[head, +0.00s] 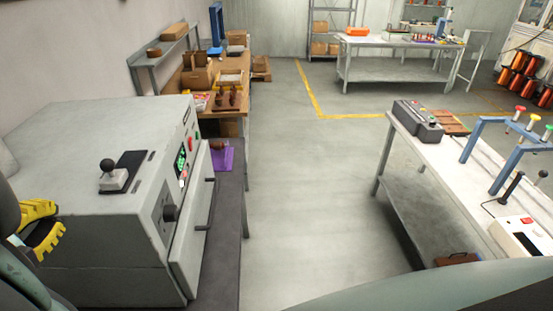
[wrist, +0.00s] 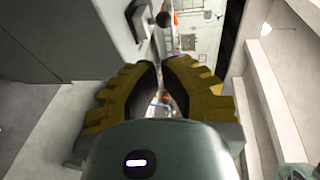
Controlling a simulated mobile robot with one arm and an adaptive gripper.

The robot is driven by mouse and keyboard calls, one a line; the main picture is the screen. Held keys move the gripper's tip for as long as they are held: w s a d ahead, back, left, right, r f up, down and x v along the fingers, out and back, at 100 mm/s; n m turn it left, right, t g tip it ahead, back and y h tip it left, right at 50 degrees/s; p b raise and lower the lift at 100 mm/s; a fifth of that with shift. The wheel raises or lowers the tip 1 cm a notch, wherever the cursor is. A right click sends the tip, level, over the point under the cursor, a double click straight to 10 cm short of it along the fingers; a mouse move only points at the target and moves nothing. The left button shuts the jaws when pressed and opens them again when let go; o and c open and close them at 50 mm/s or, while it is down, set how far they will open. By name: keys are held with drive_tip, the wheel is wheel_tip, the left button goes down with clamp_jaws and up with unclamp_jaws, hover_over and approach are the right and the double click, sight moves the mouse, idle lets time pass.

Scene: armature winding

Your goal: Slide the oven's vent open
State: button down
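The oven (head: 85,240) is a large grey box at the left of the head view. Its vent (head: 115,181) is on the top: a light slider block with an upright black ball knob on a dark slotted plate. My gripper (head: 58,222), with yellow ridged fingers, is at the left edge of the head view, left of the vent and apart from it. In the wrist view my gripper (wrist: 161,66) shows a narrow gap between its fingertips, with nothing held. The vent's black knob (wrist: 163,19) shows beyond the fingertips there.
The oven front has a lit green display (head: 181,158), a dark dial (head: 170,212) and a door handle (head: 207,205). A cluttered wooden bench (head: 230,128) stands behind the oven. A white worktable (head: 450,165) stands at the right. The floor between is clear.

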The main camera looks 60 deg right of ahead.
sight(110, 171)
drive_tip(key=p+x, duration=0.3)
drive_tip(key=x, duration=0.2)
drive_tip(key=p+x, duration=0.3)
drive_tip(key=x, duration=0.3)
drive_tip(key=shift+d+r, duration=0.2)
drive_tip(key=shift+d, duration=0.15)
drive_tip(key=shift+w+d+f+p, duration=0.3)
drive_tip(key=shift+w+d, duration=0.05)
drive_tip(key=shift+d, duration=0.2)
drive_tip(key=w+d, duration=0.2)
drive_tip(key=w+d+b, duration=0.1)
drive_tip(key=w+d, duration=0.1)
drive_tip(key=d, duration=0.1)
drive_tip(key=w+d, duration=0.2)
drive_tip(key=shift+d+b, duration=0.25)
drive_tip(key=shift+b, duration=0.05)
